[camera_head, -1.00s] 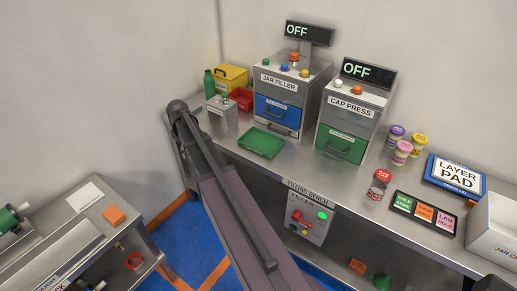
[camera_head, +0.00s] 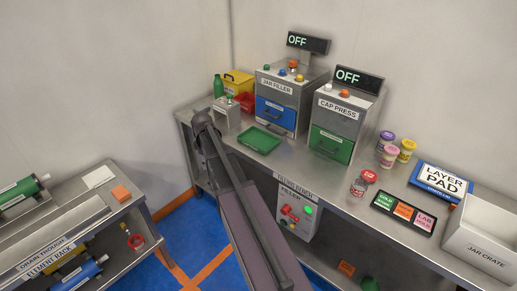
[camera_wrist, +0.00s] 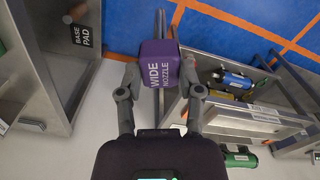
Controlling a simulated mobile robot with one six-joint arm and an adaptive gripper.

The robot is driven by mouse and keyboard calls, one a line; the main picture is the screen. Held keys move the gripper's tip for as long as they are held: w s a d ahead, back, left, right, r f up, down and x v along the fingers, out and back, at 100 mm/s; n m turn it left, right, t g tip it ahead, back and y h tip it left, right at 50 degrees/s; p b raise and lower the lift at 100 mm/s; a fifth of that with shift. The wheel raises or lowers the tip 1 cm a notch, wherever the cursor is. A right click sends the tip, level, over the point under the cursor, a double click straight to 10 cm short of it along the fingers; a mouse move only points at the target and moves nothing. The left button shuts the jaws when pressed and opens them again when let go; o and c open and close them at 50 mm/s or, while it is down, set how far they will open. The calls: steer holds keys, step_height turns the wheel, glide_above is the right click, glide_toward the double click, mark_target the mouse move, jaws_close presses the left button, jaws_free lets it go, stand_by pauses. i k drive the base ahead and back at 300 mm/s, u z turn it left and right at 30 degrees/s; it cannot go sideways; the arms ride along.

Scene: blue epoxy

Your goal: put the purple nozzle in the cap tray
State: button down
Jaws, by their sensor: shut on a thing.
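The purple nozzle (camera_wrist: 159,66), a block lettered "WIDE NOZZLE", is held between the two fingers of my gripper (camera_wrist: 160,80) in the wrist view. My gripper is shut on it, in the air, with the blue floor behind it. In the head view my arm reaches up from the bottom to the left part of the filling bench, and neither gripper nor nozzle can be made out there. A green tray (camera_head: 260,139) lies on the bench in front of the jar filler; it carries no readable label.
The jar filler (camera_head: 282,100) and cap press (camera_head: 337,130) stand on the bench, both reading OFF. Several jars (camera_head: 389,156), a sample card (camera_head: 403,213) and the jar crate (camera_head: 481,240) are to the right. A second bench (camera_head: 75,218) with an element rack is at left.

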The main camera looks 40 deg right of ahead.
mark_target(258, 141)
steer(key=u, duration=0.15)
steer(key=k, duration=0.35)
steer(key=z, duration=0.8)
